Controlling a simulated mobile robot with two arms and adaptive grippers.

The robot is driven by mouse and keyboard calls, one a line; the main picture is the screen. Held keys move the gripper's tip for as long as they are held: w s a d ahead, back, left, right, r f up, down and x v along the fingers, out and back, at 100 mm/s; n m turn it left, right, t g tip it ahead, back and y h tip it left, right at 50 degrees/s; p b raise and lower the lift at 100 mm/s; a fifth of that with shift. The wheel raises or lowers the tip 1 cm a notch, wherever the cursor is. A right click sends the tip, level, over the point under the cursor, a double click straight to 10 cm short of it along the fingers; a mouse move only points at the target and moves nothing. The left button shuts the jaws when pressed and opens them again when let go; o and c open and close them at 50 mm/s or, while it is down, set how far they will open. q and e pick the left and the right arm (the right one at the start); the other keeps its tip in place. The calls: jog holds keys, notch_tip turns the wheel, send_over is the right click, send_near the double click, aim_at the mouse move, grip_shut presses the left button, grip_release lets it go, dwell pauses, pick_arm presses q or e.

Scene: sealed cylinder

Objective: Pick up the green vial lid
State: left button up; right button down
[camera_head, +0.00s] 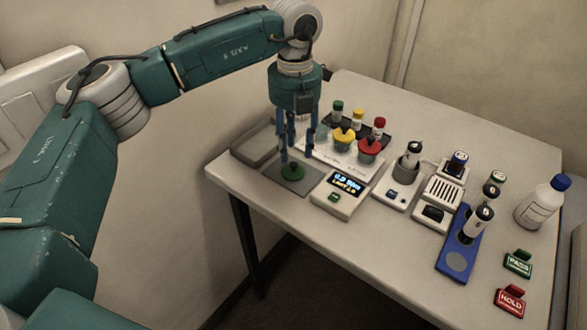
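A round green lid (292,172) lies on the dark grey square plate (307,187) at the table's left side. My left gripper (296,157) points down just above the lid, its blue fingers spread apart with nothing seen between them. The fingertips are close to the lid; I cannot tell whether they touch it. A vial with a green cap (337,107) also stands in the dark rack behind. My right gripper is not in view.
A grey tray (252,146) lies left of the gripper. Yellow-topped (344,138) and red-topped (368,151) containers stand just right. A display box (339,194) sits in front. A white bottle (541,202) stands far right. The front middle of the table is clear.

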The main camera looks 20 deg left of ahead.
aim_at(293, 163)
pick_arm(q)
jog(key=f, duration=0.2)
jog(key=f+p, duration=0.1)
jog(key=shift+w+a+f, duration=0.1)
jog(key=shift+a+f, duration=0.1)
jog(key=shift+f, duration=0.7)
jog(key=c, duration=0.9)
grip_shut()
